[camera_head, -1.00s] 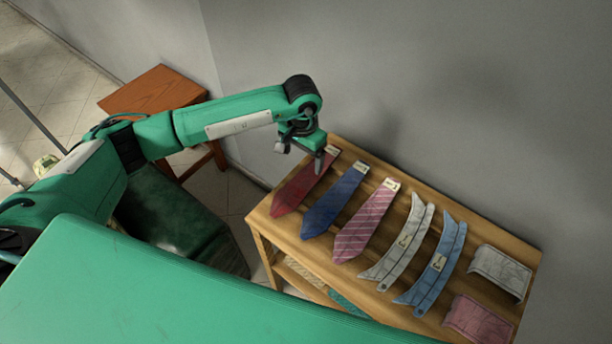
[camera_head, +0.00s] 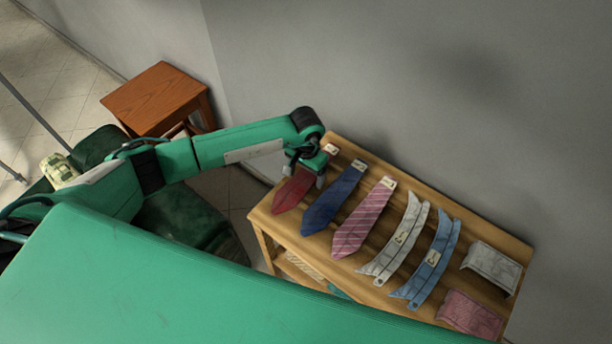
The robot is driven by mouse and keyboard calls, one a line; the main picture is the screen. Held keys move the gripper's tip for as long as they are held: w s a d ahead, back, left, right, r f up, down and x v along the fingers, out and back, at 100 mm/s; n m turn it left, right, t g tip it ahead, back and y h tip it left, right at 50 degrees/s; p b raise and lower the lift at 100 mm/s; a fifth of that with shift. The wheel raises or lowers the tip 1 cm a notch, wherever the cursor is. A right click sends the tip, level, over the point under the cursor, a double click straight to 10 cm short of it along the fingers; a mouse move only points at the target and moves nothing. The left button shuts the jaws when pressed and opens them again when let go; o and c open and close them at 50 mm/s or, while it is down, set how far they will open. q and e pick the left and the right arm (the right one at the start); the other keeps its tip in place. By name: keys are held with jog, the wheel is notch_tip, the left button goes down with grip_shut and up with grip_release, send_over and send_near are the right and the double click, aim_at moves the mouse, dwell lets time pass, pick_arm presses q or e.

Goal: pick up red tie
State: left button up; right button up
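The red tie (camera_head: 291,191) lies flat at the left end of a wooden table (camera_head: 262,216). Its pale label end shows at the top, and its middle is partly hidden by my arm. My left gripper (camera_head: 306,180) points down over the upper part of the red tie, with a fingertip close to it. I cannot tell whether it touches the tie or how far apart the fingers are. My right gripper is not in view.
Beside the red tie lie a blue tie (camera_head: 335,199), a pink striped tie (camera_head: 362,220), a grey collar piece (camera_head: 394,250) and a blue one (camera_head: 432,264). Folded grey (camera_head: 492,266) and pink (camera_head: 469,313) cloths lie at right. A wooden stool (camera_head: 156,97) stands left, and the wall is behind.

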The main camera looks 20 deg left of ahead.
pick_arm(q)
jog(key=c, duration=0.9)
jog(key=shift+r, duration=0.1)
